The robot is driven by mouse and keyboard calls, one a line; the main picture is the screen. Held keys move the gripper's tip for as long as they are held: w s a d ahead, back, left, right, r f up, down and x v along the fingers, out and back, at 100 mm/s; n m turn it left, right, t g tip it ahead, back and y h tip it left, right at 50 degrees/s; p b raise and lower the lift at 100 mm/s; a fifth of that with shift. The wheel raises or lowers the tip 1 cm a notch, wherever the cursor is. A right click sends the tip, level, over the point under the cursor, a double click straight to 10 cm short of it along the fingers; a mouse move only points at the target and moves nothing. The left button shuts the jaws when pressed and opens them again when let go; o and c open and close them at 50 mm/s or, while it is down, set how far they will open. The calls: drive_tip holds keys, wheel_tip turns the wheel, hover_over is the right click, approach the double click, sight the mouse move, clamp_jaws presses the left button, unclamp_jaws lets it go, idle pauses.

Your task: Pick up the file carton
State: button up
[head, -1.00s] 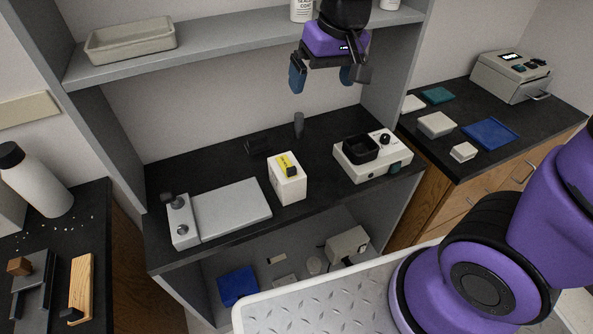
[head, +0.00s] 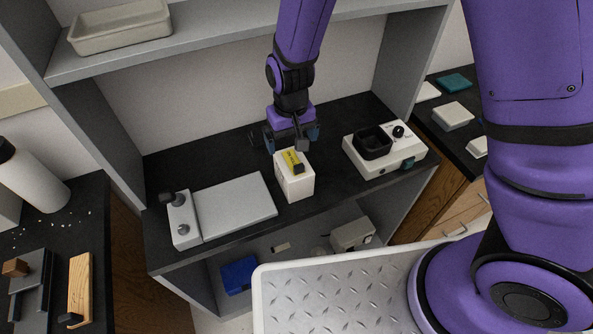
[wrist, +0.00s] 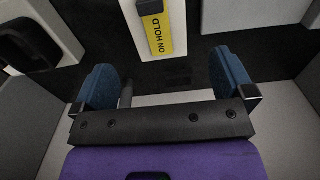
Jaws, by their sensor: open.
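The file carton (head: 296,188) is a small white upright box with a yellow label on top. It stands on the black counter, near the middle of the head view. In the wrist view the carton (wrist: 128,22) is cut off by the top edge, and its yellow label (wrist: 163,38) reads "ON HOLD". My gripper (head: 293,141) is open and empty, just behind and above the carton in the head view. In the wrist view its two blue fingers (wrist: 165,82) are spread apart, and the carton lies beyond their tips, not between them.
A flat grey plate device (head: 235,207) with knobs stands left of the carton. A white device with a black well (head: 384,163) stands to the right. A shelf (head: 215,38) with a beige tray (head: 120,27) hangs above. Side panels bound the counter.

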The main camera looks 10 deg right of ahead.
sight(293, 161)
drive_tip(key=shift+s+d+f, duration=0.1)
drive_tip(key=shift+d+f, duration=0.05)
drive_tip(key=shift+f, duration=4.85)
drive_tip(key=c, duration=1)
drive_tip(key=shift+r, duration=0.2)
